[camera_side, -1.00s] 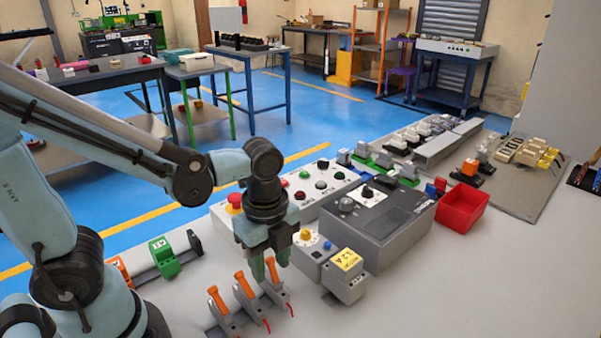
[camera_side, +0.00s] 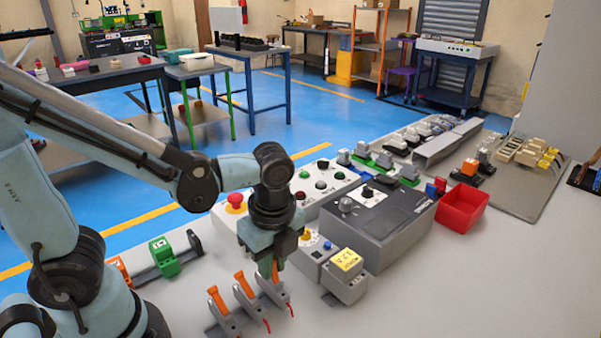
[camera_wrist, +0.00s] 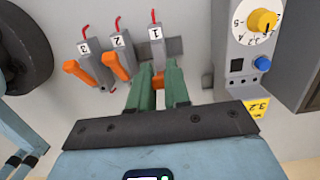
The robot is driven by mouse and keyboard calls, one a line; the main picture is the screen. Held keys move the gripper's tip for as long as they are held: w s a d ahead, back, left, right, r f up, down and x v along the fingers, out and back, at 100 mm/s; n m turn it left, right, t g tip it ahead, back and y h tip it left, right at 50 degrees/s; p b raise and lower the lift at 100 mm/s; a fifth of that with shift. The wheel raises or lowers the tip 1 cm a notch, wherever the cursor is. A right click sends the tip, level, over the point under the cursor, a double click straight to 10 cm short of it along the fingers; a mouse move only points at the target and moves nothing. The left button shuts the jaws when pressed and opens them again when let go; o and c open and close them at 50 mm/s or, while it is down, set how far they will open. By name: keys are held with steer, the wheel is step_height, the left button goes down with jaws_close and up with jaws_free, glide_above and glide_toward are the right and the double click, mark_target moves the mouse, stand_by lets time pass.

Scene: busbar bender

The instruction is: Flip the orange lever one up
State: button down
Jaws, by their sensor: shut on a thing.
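Three orange levers on grey bases stand in a row on the bench, labelled 1, 2 and 3 in the wrist view. Lever one (camera_wrist: 158,80) is the rightmost, with its label (camera_wrist: 156,33) above it. It also shows in the side view (camera_side: 275,270). My gripper (camera_wrist: 159,70) is shut on lever one, with its green fingers on either side of the handle; it points down in the side view (camera_side: 270,265). Much of the handle is hidden by the fingers. Lever two (camera_wrist: 116,66) and lever three (camera_wrist: 77,72) are beside it, untouched.
A grey box with a yellow knob (camera_wrist: 263,20) and blue button (camera_wrist: 262,63) stands close right of lever one. A yellow-topped block (camera_side: 346,261), a large grey control box (camera_side: 385,231) and a red bin (camera_side: 462,209) lie farther right. The front bench is clear.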

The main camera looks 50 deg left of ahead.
steer(key=shift+d+y, duration=0.5)
steer(key=shift+y, duration=0.7)
steer(key=shift+d+y, duration=0.5)
steer(key=shift+y, duration=0.7)
steer(key=c, duration=1.1)
jaws_free()
steer(key=shift+r, duration=0.1)
steer(key=v, duration=1.2)
steer(key=shift+d, duration=0.2)
